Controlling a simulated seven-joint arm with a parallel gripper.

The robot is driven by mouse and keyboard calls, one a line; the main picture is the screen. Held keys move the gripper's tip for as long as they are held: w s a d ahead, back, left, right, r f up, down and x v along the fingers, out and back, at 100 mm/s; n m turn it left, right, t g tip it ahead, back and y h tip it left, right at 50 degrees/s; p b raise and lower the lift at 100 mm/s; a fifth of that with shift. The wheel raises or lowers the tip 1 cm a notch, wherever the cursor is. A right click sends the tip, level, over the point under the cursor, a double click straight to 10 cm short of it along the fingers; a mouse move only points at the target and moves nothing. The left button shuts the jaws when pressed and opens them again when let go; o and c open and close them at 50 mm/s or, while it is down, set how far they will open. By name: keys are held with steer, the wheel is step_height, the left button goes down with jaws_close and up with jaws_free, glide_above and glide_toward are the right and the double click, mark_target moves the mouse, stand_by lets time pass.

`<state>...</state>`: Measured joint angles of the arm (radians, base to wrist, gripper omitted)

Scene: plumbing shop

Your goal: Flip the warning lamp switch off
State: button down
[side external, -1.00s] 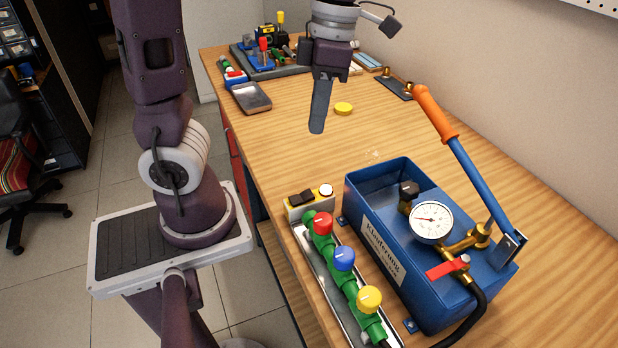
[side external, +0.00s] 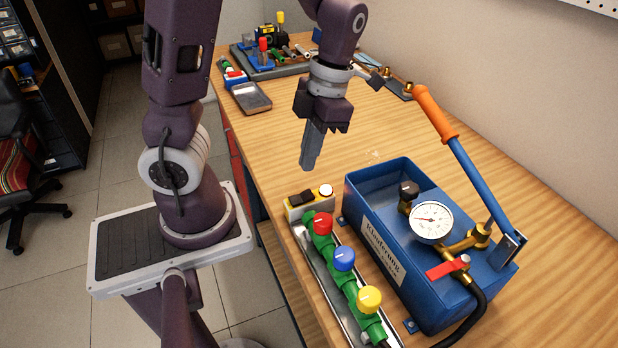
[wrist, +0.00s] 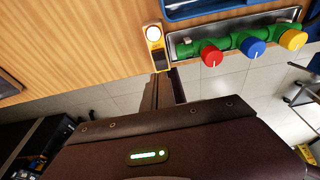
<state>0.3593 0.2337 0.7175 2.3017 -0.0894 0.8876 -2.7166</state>
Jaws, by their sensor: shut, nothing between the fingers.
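A small yellow switch box (side external: 295,212) stands at the near left edge of the bench, with a black rocker switch (side external: 301,198) and a round white lamp (side external: 326,191) on top. In the wrist view the lamp (wrist: 153,33) looks bright white, and the yellow box (wrist: 155,46) sits just beyond my fingertips. My gripper (side external: 308,164) is shut and empty, pointing down above and slightly behind the box, apart from it. In the wrist view my fingers (wrist: 162,76) overlap the rocker end of the box, so the rocker is partly hidden there.
Beside the box, a tray holds a green pipe (side external: 351,291) with red (side external: 322,224), blue (side external: 344,259) and yellow (side external: 369,299) knobs. A blue pump tank (side external: 367,217) with a gauge (side external: 431,221) and an orange-handled lever (side external: 436,114) stands to the right.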

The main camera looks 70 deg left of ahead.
glide_above(297, 198)
steer(key=w, duration=0.2)
steer(key=f, duration=0.4)
steer(key=shift+w+a+f, duration=0.1)
steer(key=shift+w+f, duration=0.1)
steer(key=shift+f, duration=0.15)
steer(key=shift+w+f, duration=0.15)
steer(key=shift+f, duration=0.5)
steer(key=shift+w+f+g, duration=0.2)
steer(key=shift+f+g, duration=0.2)
steer(key=shift+s+r, duration=0.3)
steer(key=shift+s, duration=0.5)
